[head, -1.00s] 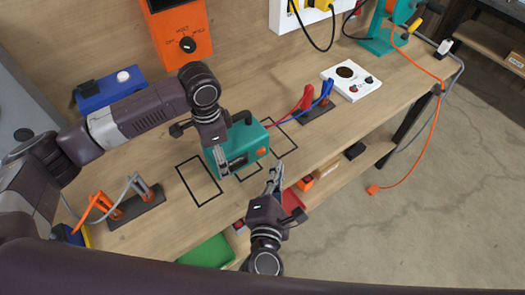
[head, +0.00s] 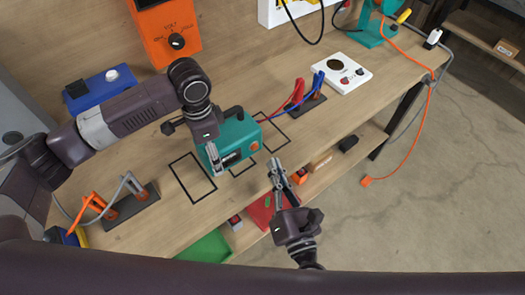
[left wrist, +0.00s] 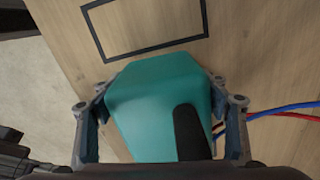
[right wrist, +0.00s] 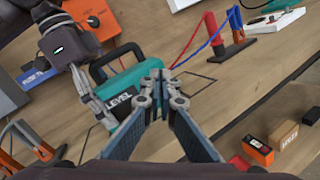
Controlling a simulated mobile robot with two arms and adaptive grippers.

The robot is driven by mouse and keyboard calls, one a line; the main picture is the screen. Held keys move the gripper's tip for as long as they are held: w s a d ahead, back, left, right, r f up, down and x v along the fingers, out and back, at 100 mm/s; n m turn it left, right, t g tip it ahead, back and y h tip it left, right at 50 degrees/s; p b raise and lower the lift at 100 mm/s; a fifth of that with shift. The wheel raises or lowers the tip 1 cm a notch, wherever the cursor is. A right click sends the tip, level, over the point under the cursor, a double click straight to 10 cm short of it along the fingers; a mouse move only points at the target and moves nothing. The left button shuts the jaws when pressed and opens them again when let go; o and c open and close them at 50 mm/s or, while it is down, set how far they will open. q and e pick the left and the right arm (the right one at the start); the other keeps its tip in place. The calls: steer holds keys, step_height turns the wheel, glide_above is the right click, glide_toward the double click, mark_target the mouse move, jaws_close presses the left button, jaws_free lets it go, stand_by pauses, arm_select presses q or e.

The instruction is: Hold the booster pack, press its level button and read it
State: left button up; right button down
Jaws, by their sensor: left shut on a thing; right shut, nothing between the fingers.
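The booster pack (head: 240,134) is a teal box with a dark handle, standing on the bench. Its front has a dark panel, marked LEVEL in the right wrist view (right wrist: 119,104), and an orange round spot (head: 254,146) at the right end. I cannot read any level on it. My left gripper (head: 215,157) is shut on the pack, with its fingers on either side of the body in the left wrist view (left wrist: 160,110). My right gripper (head: 273,163) is shut and empty, just in front of and right of the pack, apart from it.
Red and blue clamps (head: 308,92) sit on a dark stand right of the pack, their cables running to it. A white panel (head: 343,72) lies beyond. Orange and grey clamps (head: 122,201) stand at left. A lower shelf (head: 330,170) holds small boxes.

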mark_target(256, 148)
arm_select(q)
steer(key=shift+s+f, duration=0.1)
arm_select(e)
steer(key=s+d+f+n+g+y, duration=0.3)
steer(key=s+d+n+g+y, duration=0.1)
steer(key=n, duration=0.6)
steer(key=shift+s+d+y, duration=0.15)
steer(key=shift+d+y, duration=0.55)
steer(key=shift+d, duration=0.15)
steer(key=shift+f, duration=0.1)
steer(key=x, duration=1.4)
steer(key=shift+a+f, duration=0.15)
